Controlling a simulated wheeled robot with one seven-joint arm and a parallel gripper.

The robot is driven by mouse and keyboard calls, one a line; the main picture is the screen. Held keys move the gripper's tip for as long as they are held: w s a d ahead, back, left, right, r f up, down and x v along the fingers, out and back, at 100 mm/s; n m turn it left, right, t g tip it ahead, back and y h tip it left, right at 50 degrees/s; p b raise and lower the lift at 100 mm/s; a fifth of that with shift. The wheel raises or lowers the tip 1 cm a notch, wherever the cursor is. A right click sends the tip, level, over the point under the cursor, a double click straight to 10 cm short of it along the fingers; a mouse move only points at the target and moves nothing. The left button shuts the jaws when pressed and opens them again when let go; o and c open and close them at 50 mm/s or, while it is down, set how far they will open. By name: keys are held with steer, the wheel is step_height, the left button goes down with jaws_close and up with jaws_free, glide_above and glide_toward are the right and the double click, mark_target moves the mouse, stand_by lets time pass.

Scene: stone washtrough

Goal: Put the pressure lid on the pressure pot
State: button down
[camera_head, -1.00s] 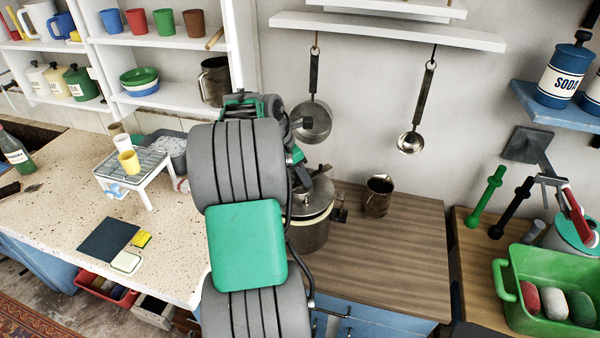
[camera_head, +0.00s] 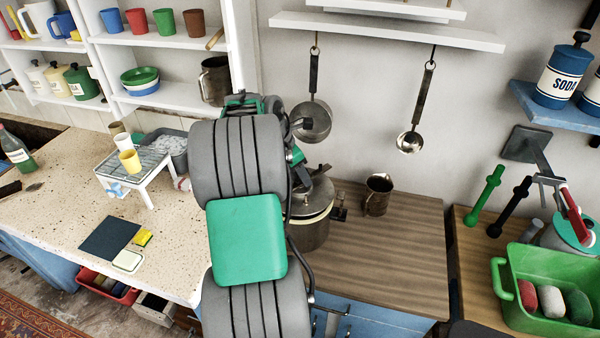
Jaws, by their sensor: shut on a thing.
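The pressure pot (camera_head: 310,236) is a dark metal pot on the wooden worktop, partly hidden behind my arm. The grey pressure lid (camera_head: 317,198) is over its mouth and looks about level. A pale band shows around the pot just below the lid; I cannot tell whether the lid is fully seated. My gripper (camera_head: 318,174) is at the top of the lid, shut on it. My arm hides most of the gripper and the left part of the lid and pot.
A dark metal mug (camera_head: 377,196) stands right of the pot. A saucepan (camera_head: 312,120) and a ladle (camera_head: 410,141) hang on the wall behind. The wooden worktop (camera_head: 400,255) is clear at front right. A wire rack (camera_head: 140,163) with cups stands on the left counter.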

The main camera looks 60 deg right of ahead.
steer(key=shift+f, duration=0.1)
steer(key=shift+f, duration=0.65)
steer(key=shift+f+p, duration=0.35)
steer(key=shift+p, duration=0.4)
stand_by(1.2)
steer(key=shift+c, duration=0.7)
jaws_free()
steer(key=shift+f, duration=0.1)
steer(key=shift+r+p, duration=0.85)
steer(key=shift+r, duration=2.7)
